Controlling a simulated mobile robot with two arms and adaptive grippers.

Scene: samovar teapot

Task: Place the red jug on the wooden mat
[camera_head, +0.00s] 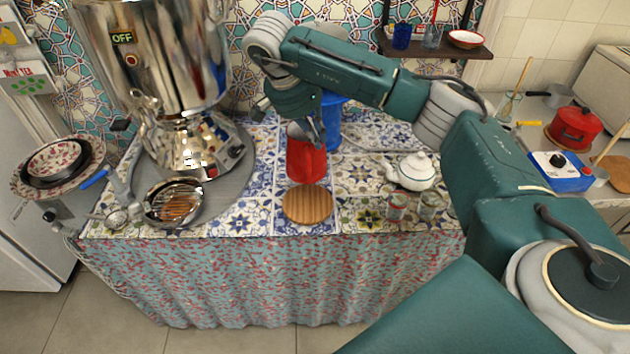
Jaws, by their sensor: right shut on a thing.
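The red jug (306,164) is upright over the tiled counter, just behind the round wooden mat (308,205). Its lower edge appears close to the mat's back edge; I cannot tell whether it touches the counter. My right gripper (312,132) comes from above and is shut on the jug near its rim; the fingers partly hide the jug's top. The wooden mat lies flat and bare near the counter's front edge. My left gripper is not in view.
A large samovar (185,70) stands left on a round tray. A blue jug (332,115) is close behind the red one. A white teapot (413,171) and small glasses (397,206) stand right of the mat. A shelf (430,47) hangs at the back.

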